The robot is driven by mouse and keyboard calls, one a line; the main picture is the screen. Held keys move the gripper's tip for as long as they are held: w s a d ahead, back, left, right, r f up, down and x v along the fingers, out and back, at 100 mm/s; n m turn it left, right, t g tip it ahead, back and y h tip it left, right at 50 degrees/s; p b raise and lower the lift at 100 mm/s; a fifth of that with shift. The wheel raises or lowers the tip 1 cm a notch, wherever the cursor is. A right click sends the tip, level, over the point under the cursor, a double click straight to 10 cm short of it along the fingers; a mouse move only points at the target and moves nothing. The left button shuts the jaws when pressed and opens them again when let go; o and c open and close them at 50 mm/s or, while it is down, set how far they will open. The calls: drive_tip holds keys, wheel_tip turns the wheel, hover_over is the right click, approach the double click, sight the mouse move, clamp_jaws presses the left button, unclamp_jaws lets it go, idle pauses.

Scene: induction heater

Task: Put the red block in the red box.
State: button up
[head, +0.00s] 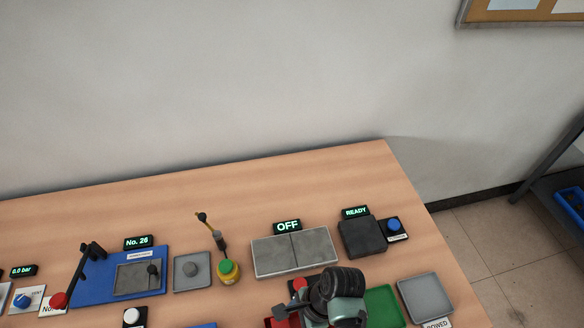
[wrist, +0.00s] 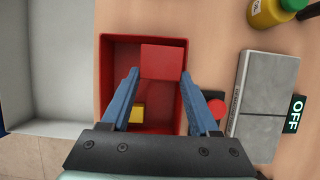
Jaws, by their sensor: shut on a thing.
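In the wrist view, my gripper (wrist: 160,76) is shut on the red block (wrist: 163,61), which sits between the two blue fingertips. The block is over the open red box (wrist: 105,75), near the box's right side in that view. How high it is above the box floor I cannot tell. A small yellow block (wrist: 137,113) lies inside the box. In the head view, my gripper and arm (head: 337,298) hide most of the red box (head: 280,322) at the bottom edge, and the red block is hidden there.
A grey plate with an OFF display (head: 287,227) lies behind my arm, with a red button (wrist: 217,109) between it and the box. A dark READY unit (head: 362,237), a green tray (head: 384,307) and a grey tray (head: 425,297) are to the right.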

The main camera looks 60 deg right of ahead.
drive_tip(key=o, duration=1.4)
drive_tip(key=shift+o, duration=0.2)
drive_tip(key=shift+r, duration=0.1)
drive_tip(key=v, duration=1.2)
drive_tip(key=shift+d+r+p, duration=0.15)
drive_tip(key=shift+r+p, duration=0.15)
drive_tip(key=shift+r, duration=0.05)
